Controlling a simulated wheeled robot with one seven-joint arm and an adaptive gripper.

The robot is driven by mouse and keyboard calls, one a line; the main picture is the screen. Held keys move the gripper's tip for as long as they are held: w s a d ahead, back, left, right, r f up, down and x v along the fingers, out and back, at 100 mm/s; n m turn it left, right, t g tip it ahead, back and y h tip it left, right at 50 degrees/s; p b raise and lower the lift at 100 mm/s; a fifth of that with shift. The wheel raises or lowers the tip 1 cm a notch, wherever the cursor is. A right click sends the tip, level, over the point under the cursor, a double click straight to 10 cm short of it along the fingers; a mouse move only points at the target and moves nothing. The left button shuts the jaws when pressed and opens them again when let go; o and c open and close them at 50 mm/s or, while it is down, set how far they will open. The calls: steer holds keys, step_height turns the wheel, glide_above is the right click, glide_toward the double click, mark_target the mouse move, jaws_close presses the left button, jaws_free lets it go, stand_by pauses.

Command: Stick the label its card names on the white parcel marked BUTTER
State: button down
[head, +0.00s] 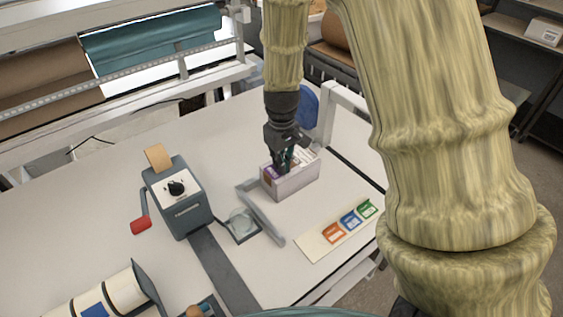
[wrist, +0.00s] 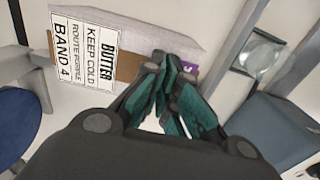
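The white parcel (head: 292,186) stands on the table right of centre. In the wrist view the parcel (wrist: 140,32) carries a white card (wrist: 85,52) reading BUTTER, KEEP COLD, a ROUTE line that seems to say PURPLE, and BAND 4. A purple label (head: 271,173) shows at the parcel's left end, beside my fingers; its edge (wrist: 190,69) also shows in the wrist view. My gripper (head: 283,168) points down at the parcel's top. Its fingers (wrist: 168,72) look closed together. They hide part of the label, and I cannot tell whether they touch it.
A label sheet (head: 312,246) with orange, blue and green labels lies in front of the parcel. A grey bar (head: 262,214) and a small clear dish (head: 241,221) stand left of it. A grey crank machine (head: 180,205) stands farther left. A white upright frame (head: 327,118) rises behind.

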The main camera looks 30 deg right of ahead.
steer(key=c, duration=1.6)
jaws_free()
steer(key=shift+o, duration=0.2)
steer(key=shift+r, duration=0.15)
steer(key=shift+r+p, duration=1.95)
steer(key=shift+r, duration=0.2)
